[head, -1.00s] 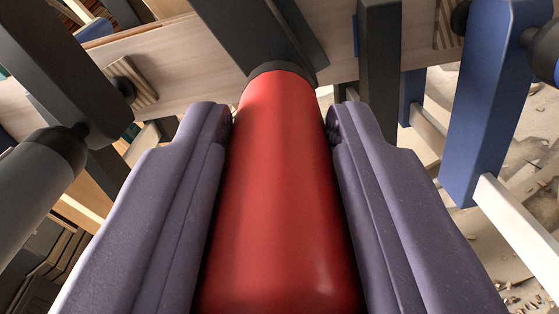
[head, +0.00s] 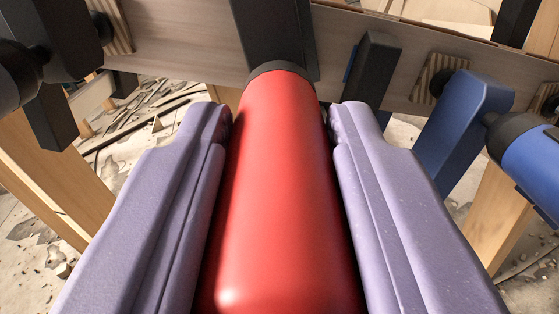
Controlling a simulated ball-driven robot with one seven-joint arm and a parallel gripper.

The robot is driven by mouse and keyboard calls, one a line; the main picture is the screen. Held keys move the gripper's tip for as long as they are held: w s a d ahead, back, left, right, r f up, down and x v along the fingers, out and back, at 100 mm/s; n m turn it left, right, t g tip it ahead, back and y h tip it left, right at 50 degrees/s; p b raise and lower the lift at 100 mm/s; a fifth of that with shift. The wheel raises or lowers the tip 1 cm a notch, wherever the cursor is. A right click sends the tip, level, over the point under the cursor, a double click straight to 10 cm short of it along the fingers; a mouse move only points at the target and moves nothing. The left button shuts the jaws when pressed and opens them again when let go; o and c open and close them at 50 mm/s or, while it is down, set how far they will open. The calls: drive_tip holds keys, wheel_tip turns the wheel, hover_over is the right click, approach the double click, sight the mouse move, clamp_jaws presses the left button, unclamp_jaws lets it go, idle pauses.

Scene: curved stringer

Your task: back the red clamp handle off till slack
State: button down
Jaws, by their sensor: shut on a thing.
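The red clamp handle (head: 285,200) is a smooth thick cylinder in the middle of the head view. It runs from the bottom edge up to a black collar (head: 280,68). Above the collar is the clamp's dark arm (head: 268,30), in front of the wooden stringer (head: 180,45). My gripper (head: 279,120) has two purple padded fingers, one on each side of the handle, shut on it. The handle's near end is cut off by the frame. The clamp's screw and pad are hidden from view.
A blue clamp with a blue handle (head: 533,160) stands close on the right. A dark clamp (head: 50,60) is close on the left. Wood pads (head: 440,78) sit against the stringer. Wooden legs (head: 55,180) and a littered floor (head: 150,120) lie below.

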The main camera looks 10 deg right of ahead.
drive_tip(key=c, duration=0.8)
unclamp_jaws()
drive_tip(key=shift+p+v, duration=1.25)
drive_tip(key=shift+v, duration=2.65)
drive_tip(key=shift+v, duration=3.3)
